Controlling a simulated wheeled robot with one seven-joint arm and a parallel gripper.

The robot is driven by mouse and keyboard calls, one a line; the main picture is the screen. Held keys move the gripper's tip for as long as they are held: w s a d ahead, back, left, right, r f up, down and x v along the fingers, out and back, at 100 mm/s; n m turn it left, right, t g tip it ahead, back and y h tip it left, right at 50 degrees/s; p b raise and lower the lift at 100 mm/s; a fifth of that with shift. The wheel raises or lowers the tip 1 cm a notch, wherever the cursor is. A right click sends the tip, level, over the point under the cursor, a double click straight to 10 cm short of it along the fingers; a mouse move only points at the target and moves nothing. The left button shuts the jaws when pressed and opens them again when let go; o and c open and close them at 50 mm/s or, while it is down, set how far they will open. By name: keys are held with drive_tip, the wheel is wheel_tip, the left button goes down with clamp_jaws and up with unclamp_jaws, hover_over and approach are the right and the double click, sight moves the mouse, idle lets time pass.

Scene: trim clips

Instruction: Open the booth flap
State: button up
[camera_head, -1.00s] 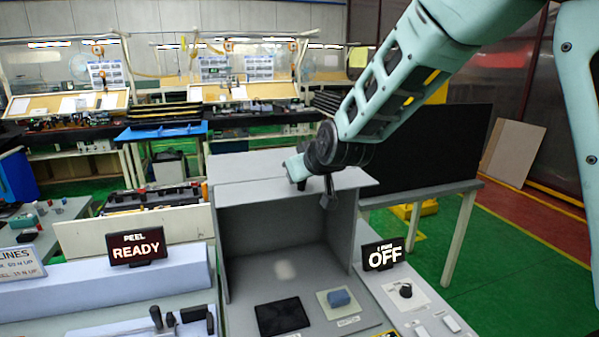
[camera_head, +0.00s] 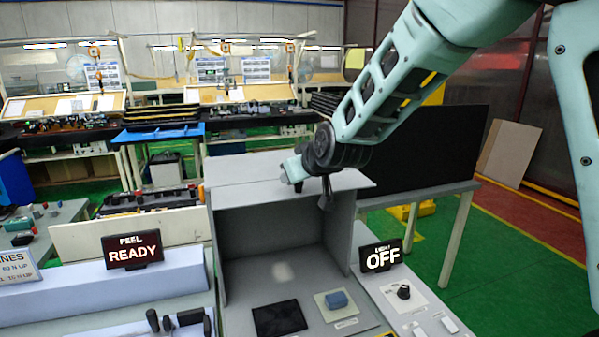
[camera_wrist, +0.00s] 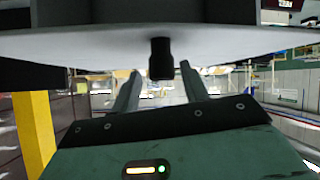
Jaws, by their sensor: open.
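The grey booth (camera_head: 228,236) stands in the middle of the head view with its front open. Its flap (camera_head: 255,191) lies across the top, its front edge jutting over the opening. In the wrist view the flap (camera_wrist: 245,42) is a pale slab across the top. A dark knob (camera_wrist: 160,58) hangs from its edge. My gripper (camera_wrist: 160,72) is open, with one finger on each side of the knob and visible gaps. I cannot tell how deep the knob sits between them. In the head view my wrist hides part of the flap, and the fingers are not clear.
A sign reading OFF (camera_head: 382,256) and a dark dial (camera_head: 404,291) are on the right. A READY sign (camera_head: 132,249) stands left. A black panel (camera_head: 435,152) stands behind on the right.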

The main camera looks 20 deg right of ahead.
drive_tip(key=p+v, duration=0.6)
drive_tip(key=v, duration=1.1)
drive_tip(key=shift+r, duration=0.2)
drive_tip(key=shift+s, duration=0.15)
drive_tip(key=s+a+f+n+g+y+b, duration=0.1)
drive_tip(key=s+a+f+g+b, duration=0.2)
drive_tip(key=s+a+f+b, duration=0.35)
drive_tip(key=s+a+f+n+g+y+b, duration=0.2)
drive_tip(key=s+a+f+b, duration=0.1)
drive_tip(key=f, duration=0.6)
drive_tip(key=s+d+f+n+g+h+b, duration=0.1)
drive_tip(key=s+f+g+h+b, duration=0.2)
drive_tip(key=s+f, duration=1)
drive_tip(key=s+g+b, duration=0.2)
drive_tip(key=g+b, duration=0.1)
drive_tip(key=b, duration=0.2)
drive_tip(key=shift+d+f+h, duration=0.2)
drive_tip(key=shift+f+h, duration=0.1)
drive_tip(key=shift+h, duration=0.1)
